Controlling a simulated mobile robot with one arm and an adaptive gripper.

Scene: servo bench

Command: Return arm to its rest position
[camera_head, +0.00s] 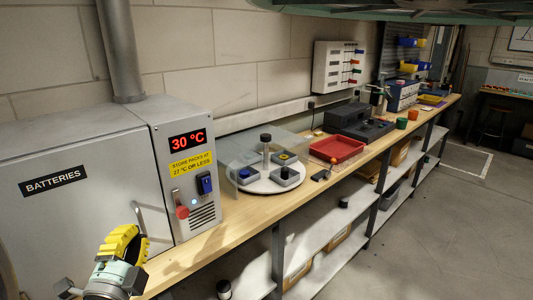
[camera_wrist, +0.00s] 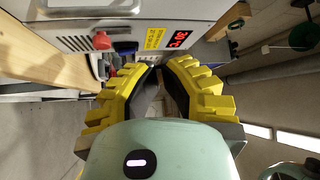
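My gripper (camera_head: 136,232), with yellow ribbed fingers and a pale green body, is at the lower left of the head view, in front of the grey battery cabinet (camera_head: 70,185). In the wrist view its two fingers (camera_wrist: 160,66) curve in until their tips come together or nearly so. Nothing shows between them, only floor. The cabinet front also shows at the top of the wrist view (camera_wrist: 75,12), beyond the fingertips. It has a red 30 °C display (camera_head: 187,141), a yellow label, a blue switch (camera_head: 205,184) and a red knob (camera_head: 182,212). The cabinet door looks shut.
A red tray (camera_head: 336,149) and dark cases (camera_head: 362,124) stand farther along the wooden bench. Shelves run below. The floor (camera_head: 450,220) at right is clear.

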